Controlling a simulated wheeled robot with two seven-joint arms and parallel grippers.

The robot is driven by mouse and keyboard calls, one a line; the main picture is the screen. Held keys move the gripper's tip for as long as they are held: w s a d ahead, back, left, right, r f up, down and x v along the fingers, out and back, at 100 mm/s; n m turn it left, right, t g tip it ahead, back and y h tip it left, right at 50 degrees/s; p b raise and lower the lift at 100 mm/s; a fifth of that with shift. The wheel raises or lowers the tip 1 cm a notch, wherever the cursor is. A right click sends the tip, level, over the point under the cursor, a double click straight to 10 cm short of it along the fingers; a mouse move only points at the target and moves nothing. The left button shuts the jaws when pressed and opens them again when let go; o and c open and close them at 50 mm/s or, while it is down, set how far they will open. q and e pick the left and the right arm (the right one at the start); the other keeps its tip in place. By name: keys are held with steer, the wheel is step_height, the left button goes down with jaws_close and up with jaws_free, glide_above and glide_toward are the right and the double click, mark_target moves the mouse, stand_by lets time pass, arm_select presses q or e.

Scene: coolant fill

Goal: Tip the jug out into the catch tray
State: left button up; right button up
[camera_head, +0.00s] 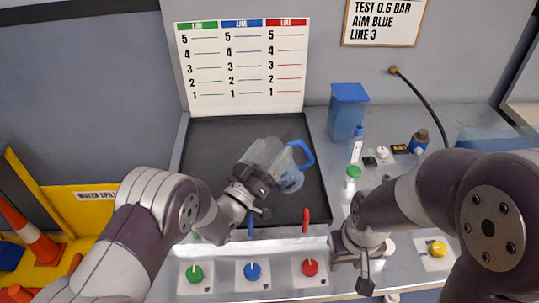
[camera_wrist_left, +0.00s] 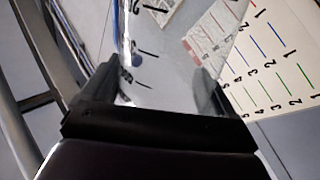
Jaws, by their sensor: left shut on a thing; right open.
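The jug (camera_head: 268,158) is clear with a blue handle (camera_head: 303,154). It lies tilted well over, above the dark catch tray (camera_head: 208,145). My left gripper (camera_head: 254,180) is shut on the jug's body. In the left wrist view, the clear jug wall (camera_wrist_left: 165,75) with black marks sits between the fingers (camera_wrist_left: 160,88). Some blue shows at the jug's right end; I cannot tell whether it is liquid. My right gripper (camera_head: 352,265) is open and empty at the front of the bench, right of the red knob.
Green, blue and red knobs (camera_head: 253,271) line the front panel, with small levers (camera_head: 305,219) behind them.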

stand_by(0.4)
arm_select(q)
steer(key=shift+f+b, duration=0.35)
steer(key=shift+b, duration=0.5)
arm_select(e)
steer(key=shift+f, duration=0.9)
arm_select(q)
steer(key=shift+r+b, duration=0.1)
steer(key=shift+b, duration=0.3)
arm_select(e)
steer(key=shift+f, duration=0.35)
arm_select(q)
steer(key=shift+r, duration=0.25)
steer(key=shift+a+r+n+t, duration=0.1)
steer(key=shift+r+n+t, duration=0.15)
steer(key=shift+n+t, duration=0.55)
arm_select(e)
steer(key=shift+f, duration=0.3)
arm_select(q)
steer(key=shift+a+r+n+t+b, duration=0.15)
steer(key=shift+r+n+t+b, duration=0.4)
steer(key=shift+n, duration=0.45)
arm_select(e)
steer(key=shift+f, duration=0.15)
arm_select(q)
steer(key=shift+f, duration=0.1)
